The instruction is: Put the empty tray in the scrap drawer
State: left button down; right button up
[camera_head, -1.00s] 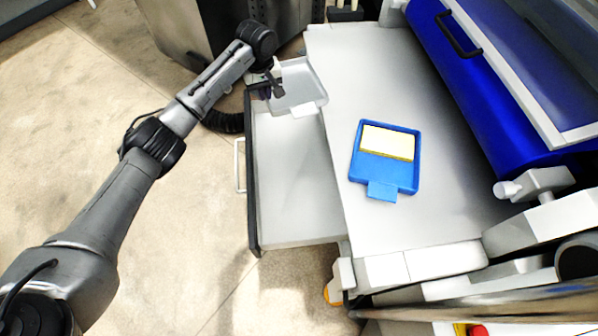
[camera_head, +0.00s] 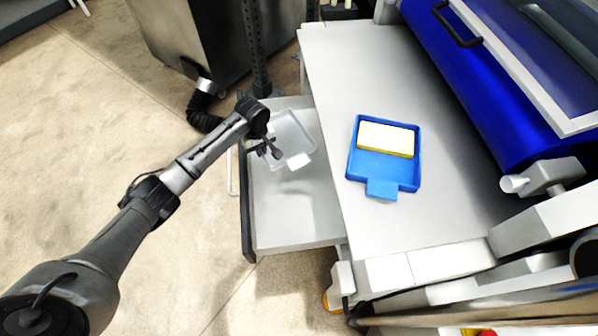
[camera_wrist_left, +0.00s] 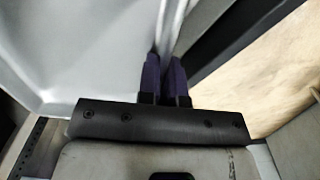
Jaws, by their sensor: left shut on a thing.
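The empty tray (camera_head: 293,137) is pale grey-white and see-through, with a light tab at its front. In the head view it is over the far part of the open scrap drawer (camera_head: 285,220). My left gripper (camera_head: 272,150) is shut on the tray's left rim. In the left wrist view the dark fingers (camera_wrist_left: 164,80) pinch the rim of the tray (camera_wrist_left: 85,45). Whether the tray touches the drawer floor cannot be told, but a faint shadow lies in front of it. My right gripper is not in view.
A blue tray (camera_head: 383,185) holding a yellow-and-white block (camera_head: 386,139) sits on the white table (camera_head: 430,210) right of the drawer. The blue roller machine (camera_head: 490,90) stands at the right. A metal cabinet (camera_head: 195,40) stands behind the drawer. The drawer's near part is bare.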

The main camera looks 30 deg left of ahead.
pick_arm(q)
notch_tip(320, 180, down, 4)
jog(key=s+d, duration=0.2)
jog(key=d, duration=0.1)
jog(key=b, duration=0.3)
send_over(269, 183)
notch_tip(269, 183, down, 6)
jog(key=shift+r, duration=0.15)
jog(key=shift+f+b, duration=0.3)
jog(key=shift+f, duration=0.2)
notch_tip(269, 183, down, 3)
jog(key=shift+r+b, duration=0.1)
jog(key=shift+b, duration=0.65)
jog(key=shift+f, duration=0.25)
jog(key=shift+r, duration=0.1)
